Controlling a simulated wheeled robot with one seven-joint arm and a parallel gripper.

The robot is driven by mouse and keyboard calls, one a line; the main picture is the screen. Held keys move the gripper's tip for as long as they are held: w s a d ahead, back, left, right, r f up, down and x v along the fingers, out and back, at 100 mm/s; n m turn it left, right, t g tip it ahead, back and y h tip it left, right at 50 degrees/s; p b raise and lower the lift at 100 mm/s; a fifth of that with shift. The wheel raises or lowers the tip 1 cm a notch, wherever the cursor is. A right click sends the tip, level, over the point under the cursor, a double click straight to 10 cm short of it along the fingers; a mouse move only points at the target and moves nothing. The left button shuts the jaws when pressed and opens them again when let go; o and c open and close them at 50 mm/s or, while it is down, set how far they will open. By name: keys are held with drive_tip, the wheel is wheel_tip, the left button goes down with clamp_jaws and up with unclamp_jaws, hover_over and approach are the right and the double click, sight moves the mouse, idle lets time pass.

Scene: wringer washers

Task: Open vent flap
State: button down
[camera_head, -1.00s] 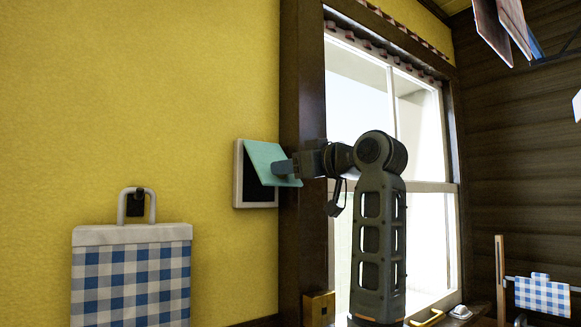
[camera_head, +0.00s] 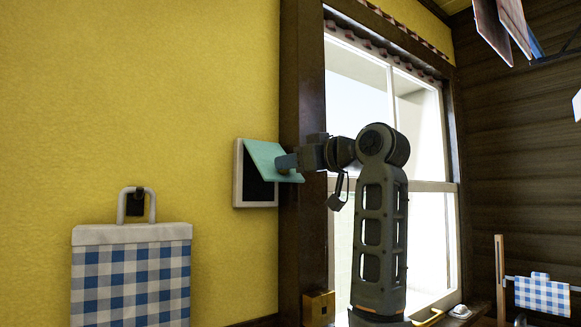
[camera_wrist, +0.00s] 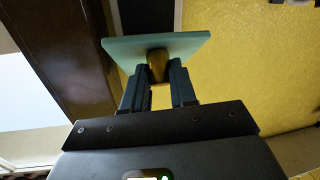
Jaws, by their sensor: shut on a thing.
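The vent flap (camera_head: 268,158) is a teal panel hinged at the top of a white vent frame (camera_head: 238,190) on the yellow wall. It is tilted outward, its lower edge well away from the frame, with the dark opening (camera_head: 258,192) showing beneath. My gripper (camera_head: 284,163) is at the flap's outer side, near its lower edge. In the wrist view the flap (camera_wrist: 185,45) lies ahead of my gripper (camera_wrist: 158,78), whose fingers are shut on a brown knob (camera_wrist: 157,62) on the flap.
A dark wooden window frame (camera_head: 301,110) stands just right of the vent, close to my arm. A blue-checked cloth bag (camera_head: 131,275) hangs on the wall at lower left. A checked cloth (camera_head: 541,294) is at lower right.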

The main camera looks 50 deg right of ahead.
drive_tip(key=c, duration=0.9)
unclamp_jaws()
drive_tip(key=shift+r, duration=0.15)
drive_tip(key=shift+s, duration=0.1)
drive_tip(key=shift+s+a+b, duration=0.15)
drive_tip(key=shift+s+b, duration=0.2)
drive_tip(key=shift+s, duration=0.95)
drive_tip(key=shift+s+a+b, duration=0.2)
drive_tip(key=shift+s+b, duration=0.15)
drive_tip(key=shift+s, duration=0.9)
drive_tip(key=shift+s+a+b, duration=0.15)
drive_tip(key=shift+s+b, duration=0.2)
drive_tip(key=shift+s, duration=0.95)
